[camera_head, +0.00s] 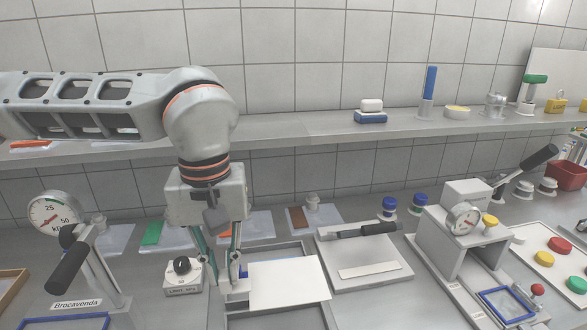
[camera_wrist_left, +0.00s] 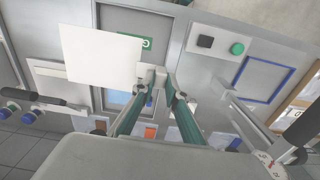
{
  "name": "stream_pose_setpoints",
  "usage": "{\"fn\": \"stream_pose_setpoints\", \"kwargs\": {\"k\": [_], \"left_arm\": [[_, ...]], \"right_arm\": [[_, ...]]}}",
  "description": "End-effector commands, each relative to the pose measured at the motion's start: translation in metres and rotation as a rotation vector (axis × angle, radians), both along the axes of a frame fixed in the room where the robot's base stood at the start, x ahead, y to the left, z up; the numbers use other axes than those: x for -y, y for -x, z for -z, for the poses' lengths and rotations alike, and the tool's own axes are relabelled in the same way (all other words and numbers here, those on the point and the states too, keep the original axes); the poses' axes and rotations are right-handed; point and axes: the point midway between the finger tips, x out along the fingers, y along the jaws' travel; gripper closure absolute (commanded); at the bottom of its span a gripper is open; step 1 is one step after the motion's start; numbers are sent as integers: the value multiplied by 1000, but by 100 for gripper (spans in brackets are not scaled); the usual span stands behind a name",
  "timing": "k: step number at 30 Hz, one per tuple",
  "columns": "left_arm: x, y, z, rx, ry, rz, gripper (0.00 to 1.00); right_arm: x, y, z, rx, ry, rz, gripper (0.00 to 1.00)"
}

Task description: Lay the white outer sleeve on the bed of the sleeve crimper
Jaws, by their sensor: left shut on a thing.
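The white outer sleeve (camera_head: 290,285) is a flat, pale rectangle. My left gripper (camera_head: 232,285) is shut on its left edge in the head view. In the left wrist view the sleeve (camera_wrist_left: 102,54) reaches out to the left of the fingertips (camera_wrist_left: 160,82). It appears held over a grey framed tray (camera_head: 275,252) and hides part of it. A low grey device with a black handle bar and a pale strip, apparently the sleeve crimper (camera_head: 385,283), stands just right of the sleeve. It is partly visible in the left wrist view (camera_wrist_left: 48,70). My right gripper is not in view.
A small box with a black knob (camera_head: 183,276) stands left of my left gripper. A gauge with a black lever (camera_head: 55,212) is at the far left. A larger press (camera_head: 465,205) stands right of the crimper. A shelf (camera_head: 290,126) runs along the back.

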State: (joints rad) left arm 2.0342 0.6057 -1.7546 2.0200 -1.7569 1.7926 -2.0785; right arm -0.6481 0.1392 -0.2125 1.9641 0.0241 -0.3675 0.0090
Motion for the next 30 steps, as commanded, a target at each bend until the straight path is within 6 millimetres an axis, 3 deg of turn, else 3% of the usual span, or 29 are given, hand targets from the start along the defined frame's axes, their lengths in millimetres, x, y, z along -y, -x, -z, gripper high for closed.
{"fn": "stream_pose_setpoints", "kwargs": {"k": [9,15,20,30], "left_arm": [[-66,-36,97,-2,2,162,100],[-94,-41,135,-2,-2,243,100],[-99,-41,142,-2,-3,260,100],[-97,-42,138,1,-4,252,100]], "right_arm": [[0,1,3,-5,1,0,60],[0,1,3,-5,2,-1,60],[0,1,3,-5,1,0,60],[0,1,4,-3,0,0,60]]}}
